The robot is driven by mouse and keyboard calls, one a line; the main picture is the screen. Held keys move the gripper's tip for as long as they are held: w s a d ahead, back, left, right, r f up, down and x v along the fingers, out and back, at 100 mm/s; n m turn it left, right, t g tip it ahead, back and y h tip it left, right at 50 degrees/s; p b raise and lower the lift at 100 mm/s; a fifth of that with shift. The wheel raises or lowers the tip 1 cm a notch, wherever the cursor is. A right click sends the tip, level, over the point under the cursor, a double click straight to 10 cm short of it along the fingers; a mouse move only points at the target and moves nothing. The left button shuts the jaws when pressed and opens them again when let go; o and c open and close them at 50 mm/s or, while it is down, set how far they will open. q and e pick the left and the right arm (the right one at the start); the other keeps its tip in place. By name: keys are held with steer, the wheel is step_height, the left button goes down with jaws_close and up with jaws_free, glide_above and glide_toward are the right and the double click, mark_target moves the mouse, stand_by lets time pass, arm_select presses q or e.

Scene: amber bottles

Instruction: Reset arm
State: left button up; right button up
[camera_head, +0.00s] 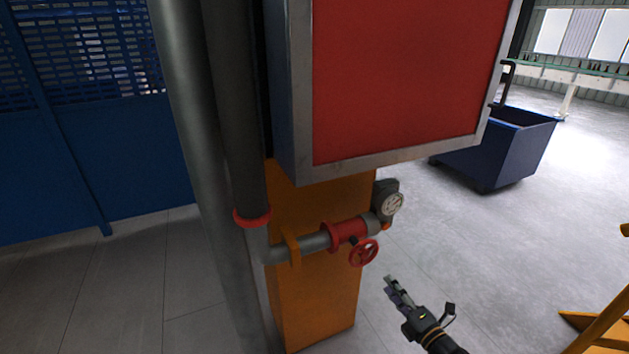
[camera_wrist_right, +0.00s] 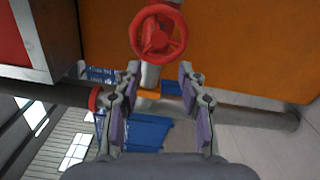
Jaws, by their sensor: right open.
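My right gripper (camera_head: 392,286) is at the lower right of the head view, below and to the right of a red valve handwheel (camera_head: 363,252). There is a visible gap between them in that view. In the right wrist view the two fingers of the gripper (camera_wrist_right: 158,72) stand apart with nothing held between their pads. The handwheel (camera_wrist_right: 158,33) shows beyond the fingertips there. My left gripper and arm are not in view. No amber bottles are visible.
A red panel (camera_head: 400,75) in a grey frame is above. A blue cart (camera_head: 510,150) stands at back right. Yellow bars (camera_head: 600,325) are at lower right. Floor between is clear.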

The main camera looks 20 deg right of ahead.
steer(key=s+d+f+m+g+h, duration=0.2)
steer(key=s+f+m+g, duration=0.3)
steer(key=f, duration=0.9)
steer(key=s+d+f+m+g+h, duration=0.1)
steer(key=s+d+f+m+g, duration=0.15)
steer(key=s+f+m, duration=0.75)
steer(key=s+a+f+m+g, duration=0.3)
steer(key=s+a+f, duration=0.4)
steer(key=s+f, duration=0.3)
steer(key=s+a+f+m+g+y, duration=0.1)
steer(key=s+a+f+m+g, duration=0.1)
steer(key=s+a+f+g, duration=0.4)
steer(key=s+a+f, duration=0.1)
steer(key=s+f, duration=0.4)
steer(key=s, duration=0.1)
steer(key=shift+a+m, duration=0.3)
steer(key=shift+m, duration=0.1)
